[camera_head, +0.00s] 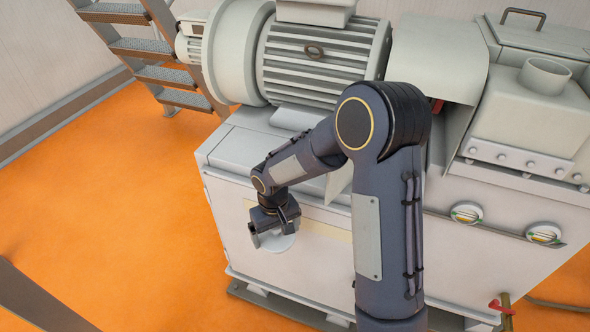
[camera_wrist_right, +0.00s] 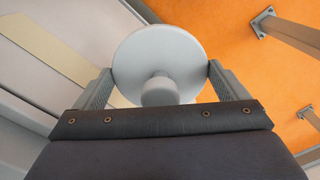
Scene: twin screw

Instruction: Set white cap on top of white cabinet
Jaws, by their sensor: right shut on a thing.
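The white cap (camera_wrist_right: 160,58) is a round pale disc with a short knob in its middle. My right gripper (camera_wrist_right: 160,80) is shut on it, with one finger at each side of the disc. In the head view, the cap (camera_head: 277,243) shows partly below my right gripper (camera_head: 273,222), in front of the white cabinet's front face. The white cabinet (camera_head: 240,150) is a large box under the grey motor. Its bare top strip shows left of my right arm. My left gripper is not in view.
A ribbed motor (camera_head: 318,62) stands on the cabinet top and takes up much of it. A machine housing with a round open spout (camera_head: 544,76) stands at the right. Metal stairs (camera_head: 150,48) rise at the back left. The orange floor (camera_head: 110,210) is clear at the left.

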